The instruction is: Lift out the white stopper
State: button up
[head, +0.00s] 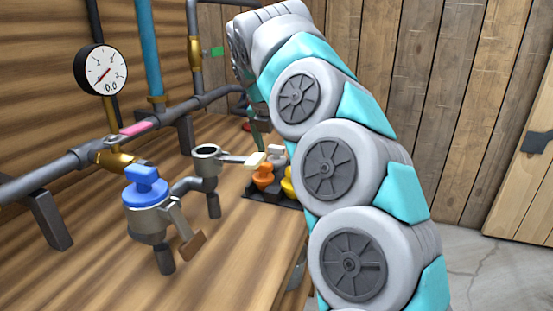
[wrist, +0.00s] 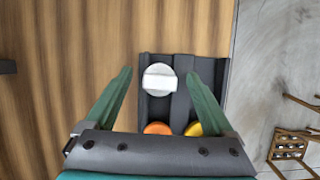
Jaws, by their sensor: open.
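The white stopper (wrist: 160,80) has a round top with a bar-shaped grip. It sits in the dark rack (wrist: 182,62), in the rack's left part in the wrist view. In the head view the white stopper (head: 276,152) shows small behind the orange one. My gripper (wrist: 160,72) is open, its two green fingers on either side of the white stopper as seen from the wrist. I cannot tell how far above it the fingertips are. In the head view my arm hides most of the gripper; one green finger (head: 255,128) shows.
An orange stopper (wrist: 157,128) and a yellow stopper (wrist: 193,129) are in the same rack. An empty open cup (head: 207,152) with a side lever stands left of it. A blue stopper (head: 146,187) sits on a nearer metal cup. Pipes and a gauge (head: 102,70) line the wall.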

jog(key=shift+w+f, duration=0.15)
jog(key=shift+f, duration=0.1)
jog(key=shift+c, duration=0.4)
grip_shut()
